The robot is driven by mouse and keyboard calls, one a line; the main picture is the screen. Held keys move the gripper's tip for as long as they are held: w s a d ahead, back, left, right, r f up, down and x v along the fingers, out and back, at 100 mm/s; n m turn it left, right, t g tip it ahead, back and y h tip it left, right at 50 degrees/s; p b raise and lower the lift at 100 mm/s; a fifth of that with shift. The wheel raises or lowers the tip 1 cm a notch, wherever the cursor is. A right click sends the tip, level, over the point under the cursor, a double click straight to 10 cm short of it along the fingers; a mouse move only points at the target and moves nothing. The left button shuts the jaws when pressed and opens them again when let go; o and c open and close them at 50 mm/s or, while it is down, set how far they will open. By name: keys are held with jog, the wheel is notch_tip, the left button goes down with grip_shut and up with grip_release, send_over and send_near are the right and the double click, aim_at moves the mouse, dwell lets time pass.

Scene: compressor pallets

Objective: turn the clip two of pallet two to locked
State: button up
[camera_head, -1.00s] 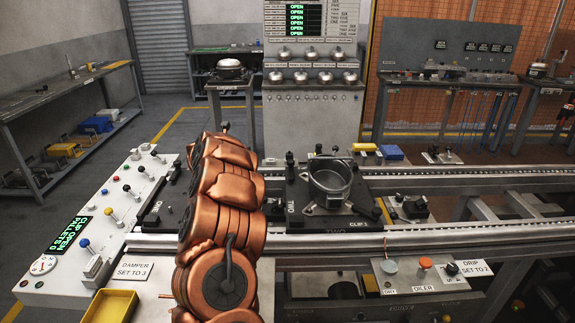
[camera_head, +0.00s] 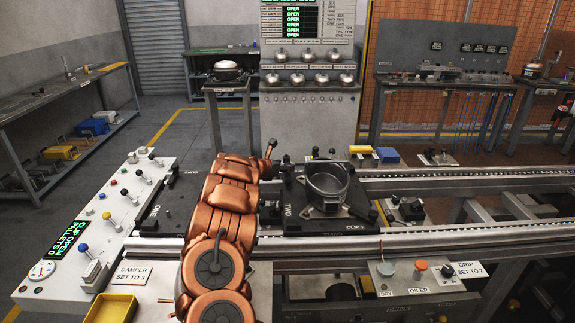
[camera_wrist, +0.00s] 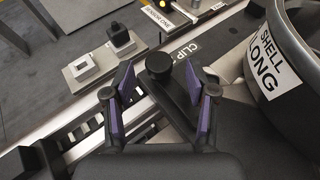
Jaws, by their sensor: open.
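In the wrist view my gripper (camera_wrist: 160,78) is open, with a purple-padded finger on each side of a round black knob (camera_wrist: 159,64). I cannot tell whether the pads touch it. A dark lever runs from the knob toward the shell. A "CLIP" label (camera_wrist: 184,51) lies beside the knob; its number is not readable. The grey round shell (camera_wrist: 280,55), labelled "SHELL LONG", stands at the right. In the head view pallet two (camera_head: 297,222) carries the shell (camera_head: 327,183), with "CLIP 1" printed on its near edge.
A yellow bin (camera_head: 110,308) is at the front left. Conveyor rails (camera_head: 440,237) run right. The wrist view shows a small switch box (camera_wrist: 121,38) beyond the rail.

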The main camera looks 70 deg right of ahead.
jog(key=shift+p+x, duration=0.6)
jog(key=shift+x, duration=1)
jog(key=shift+f, duration=0.1)
jog(key=shift+c, duration=0.4)
grip_shut()
